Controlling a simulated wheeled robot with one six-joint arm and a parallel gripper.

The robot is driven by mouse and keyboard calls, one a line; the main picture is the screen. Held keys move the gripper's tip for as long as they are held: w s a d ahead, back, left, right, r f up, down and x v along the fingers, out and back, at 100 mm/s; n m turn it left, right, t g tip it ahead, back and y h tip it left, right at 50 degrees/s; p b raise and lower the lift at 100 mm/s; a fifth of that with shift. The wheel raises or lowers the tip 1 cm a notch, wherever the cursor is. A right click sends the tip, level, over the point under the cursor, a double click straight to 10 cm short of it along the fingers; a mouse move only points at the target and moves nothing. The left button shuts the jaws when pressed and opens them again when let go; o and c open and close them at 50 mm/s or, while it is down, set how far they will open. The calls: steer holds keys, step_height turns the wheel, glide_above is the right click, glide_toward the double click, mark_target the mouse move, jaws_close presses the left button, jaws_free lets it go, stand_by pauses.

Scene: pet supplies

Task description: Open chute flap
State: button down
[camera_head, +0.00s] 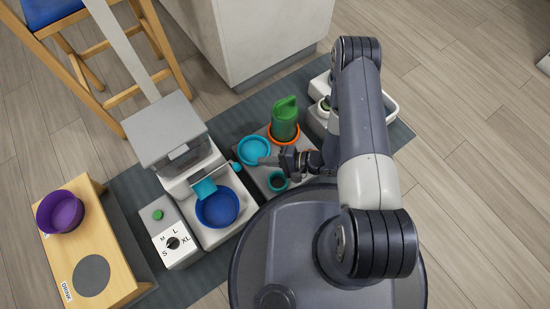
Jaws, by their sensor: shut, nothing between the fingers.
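A white and grey feeder (178,185) stands left of centre, with a broad grey lid (166,130) on top. A teal piece at its front, which looks like the chute flap (205,188), sits just above a blue bowl (217,208). I cannot tell whether the flap is open or closed. A small teal knob (235,166) sticks out on the feeder's right side. My gripper (263,160) is shut and empty, pointing left by the near edge of a light-blue bowl (253,145). It is to the right of the feeder, apart from the flap.
A dial box (176,242) with a green button stands left of the blue bowl. A green container (285,118) and a small teal cup (277,181) share the grey stand near my gripper. A wooden stand (75,235) with a purple bowl (60,212) is at left.

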steer(key=shift+p+v, duration=0.3)
steer(key=shift+v, duration=1.25)
steer(key=shift+a, duration=0.1)
steer(key=b+x, duration=0.3)
steer(key=x, duration=0.7)
steer(key=shift+a, duration=0.2)
steer(key=shift+f, duration=0.1)
